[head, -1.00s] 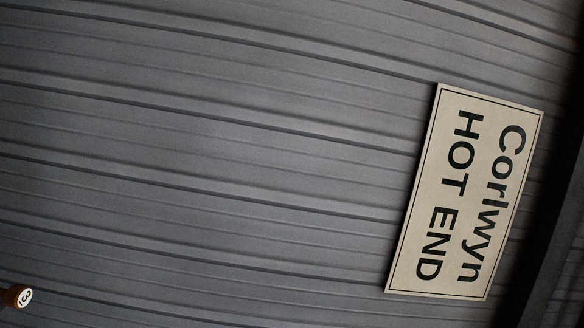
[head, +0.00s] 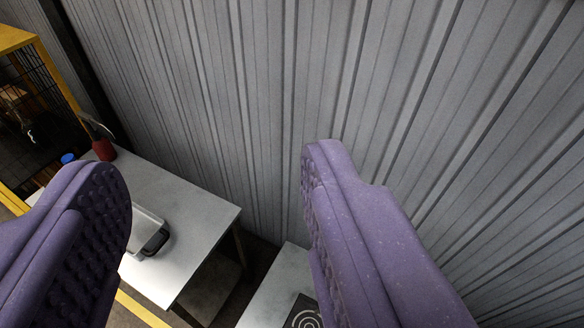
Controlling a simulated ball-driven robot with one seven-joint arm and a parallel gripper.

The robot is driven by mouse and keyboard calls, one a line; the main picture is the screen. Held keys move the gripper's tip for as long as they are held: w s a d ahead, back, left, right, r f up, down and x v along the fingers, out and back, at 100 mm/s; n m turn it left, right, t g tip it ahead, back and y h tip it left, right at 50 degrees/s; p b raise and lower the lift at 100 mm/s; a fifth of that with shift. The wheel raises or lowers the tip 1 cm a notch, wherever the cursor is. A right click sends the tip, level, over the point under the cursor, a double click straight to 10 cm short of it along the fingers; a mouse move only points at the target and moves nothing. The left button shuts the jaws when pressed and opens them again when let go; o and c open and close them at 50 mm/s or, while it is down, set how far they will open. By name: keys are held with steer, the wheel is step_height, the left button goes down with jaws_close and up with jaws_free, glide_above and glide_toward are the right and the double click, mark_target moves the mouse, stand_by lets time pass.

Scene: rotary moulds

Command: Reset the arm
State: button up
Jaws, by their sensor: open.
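My gripper (head: 216,195) shows in the head view as two purple, textured fingers, one at the lower left and one right of centre. The fingers are wide apart and nothing is held between them. The gripper hangs in the air in front of a grey corrugated wall (head: 260,90), with a white table seen beyond and below the gap.
The white table (head: 195,205) carries a clear tray with a dark handle (head: 155,242) and a red pot (head: 104,150). A second pale surface (head: 275,290) holds a dark plate with rings (head: 304,314). A yellow-framed mesh cage (head: 40,70) stands at far left.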

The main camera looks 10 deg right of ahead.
step_height(320, 180, down, 21)
steer(key=b, duration=2)
steer(key=shift+r, duration=0.2)
